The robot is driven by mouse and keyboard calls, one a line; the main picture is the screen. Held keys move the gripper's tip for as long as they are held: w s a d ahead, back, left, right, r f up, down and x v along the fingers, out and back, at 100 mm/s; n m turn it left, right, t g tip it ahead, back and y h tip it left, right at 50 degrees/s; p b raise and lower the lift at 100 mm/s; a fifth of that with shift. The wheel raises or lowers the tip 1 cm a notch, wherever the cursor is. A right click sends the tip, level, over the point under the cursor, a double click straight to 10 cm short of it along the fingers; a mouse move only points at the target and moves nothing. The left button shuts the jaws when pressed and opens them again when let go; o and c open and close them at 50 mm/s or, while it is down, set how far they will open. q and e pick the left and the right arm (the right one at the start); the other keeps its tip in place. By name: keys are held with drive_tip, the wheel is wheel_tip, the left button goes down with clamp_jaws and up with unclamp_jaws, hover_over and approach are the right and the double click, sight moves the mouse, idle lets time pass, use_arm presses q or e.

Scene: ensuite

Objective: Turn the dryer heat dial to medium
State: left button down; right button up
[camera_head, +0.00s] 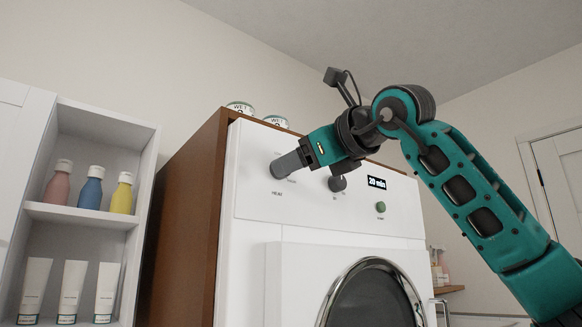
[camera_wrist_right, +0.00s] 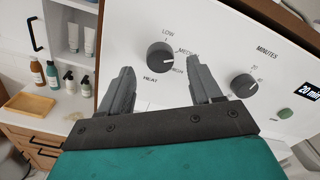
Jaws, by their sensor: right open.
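The heat dial (camera_wrist_right: 160,57) is a dark round knob on the white dryer front (camera_head: 262,210). In the right wrist view, LOW, MEDIUM and HIGH are printed around its top and right, with HEAT below. I cannot clearly tell which mark its pointer faces. My right gripper (camera_wrist_right: 164,76) is open and empty, its two grey fingers pointing at the panel. The dial shows beyond and between the fingertips, not gripped. In the head view my right gripper (camera_head: 285,164) is at the panel's upper left and covers most of the dial. My left gripper is not in view.
The minutes dial (camera_wrist_right: 244,84) sits to the right, near the right finger. A green button (camera_head: 380,207) and a "20 min" display (camera_head: 377,182) are further right. Two tins (camera_head: 240,107) stand on the dryer. A shelf unit (camera_head: 85,212) with bottles and tubes stands at the left.

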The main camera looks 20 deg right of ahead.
drive_tip(key=b+v, duration=0.1)
drive_tip(key=v, duration=0.9)
